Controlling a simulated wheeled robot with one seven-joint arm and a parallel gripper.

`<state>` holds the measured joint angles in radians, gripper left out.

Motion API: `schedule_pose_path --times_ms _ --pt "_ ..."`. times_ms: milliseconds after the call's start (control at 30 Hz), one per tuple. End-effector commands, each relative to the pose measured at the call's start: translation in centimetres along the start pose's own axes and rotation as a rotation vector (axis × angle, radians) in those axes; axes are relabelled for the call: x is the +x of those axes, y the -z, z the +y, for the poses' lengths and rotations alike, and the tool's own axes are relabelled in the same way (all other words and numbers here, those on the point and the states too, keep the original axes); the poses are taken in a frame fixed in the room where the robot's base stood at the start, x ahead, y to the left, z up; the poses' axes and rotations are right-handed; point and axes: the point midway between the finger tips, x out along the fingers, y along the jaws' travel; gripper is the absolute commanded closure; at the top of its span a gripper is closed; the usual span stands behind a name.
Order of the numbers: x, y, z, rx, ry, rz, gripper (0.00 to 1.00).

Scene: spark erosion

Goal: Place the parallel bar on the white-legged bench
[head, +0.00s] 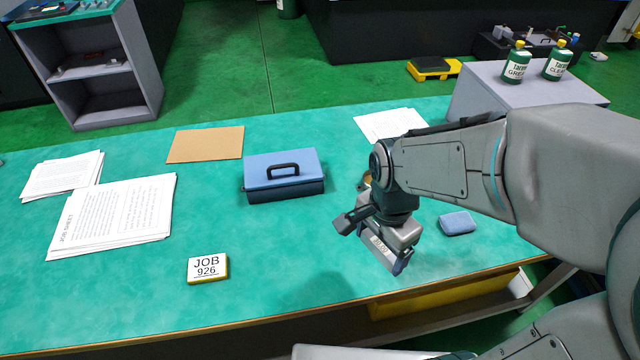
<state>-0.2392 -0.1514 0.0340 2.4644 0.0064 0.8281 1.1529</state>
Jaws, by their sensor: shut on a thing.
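My gripper (388,247) hangs over the right front part of a green-topped bench (275,285). It is shut on a short grey bar, which I take to be the parallel bar (380,256). The bar looks tilted and held above the bench top, with a soft shadow below and left of it. Part of the bar is hidden by my gripper. A pale slanted leg shows under the bench's right end; my arm hides much of that end.
A blue toolbox (285,178) stands mid-bench. A JOB 926 block (207,269), job sheets (115,215), a brown board (205,144) and a blue block (457,223) lie around. Two bottles stand on a grey box (485,95) at back right. The front middle is clear.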

Motion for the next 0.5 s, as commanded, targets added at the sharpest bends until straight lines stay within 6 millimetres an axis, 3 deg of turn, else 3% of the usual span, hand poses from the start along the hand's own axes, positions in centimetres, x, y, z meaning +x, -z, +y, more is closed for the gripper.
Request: schedule_pose_path --times_ms 167,500 --pt "0.8 0.1 -1.1 0.016 -0.002 -0.002 0.53" --pt "3.9 1.6 -6.1 0.014 -0.002 -0.002 0.53"
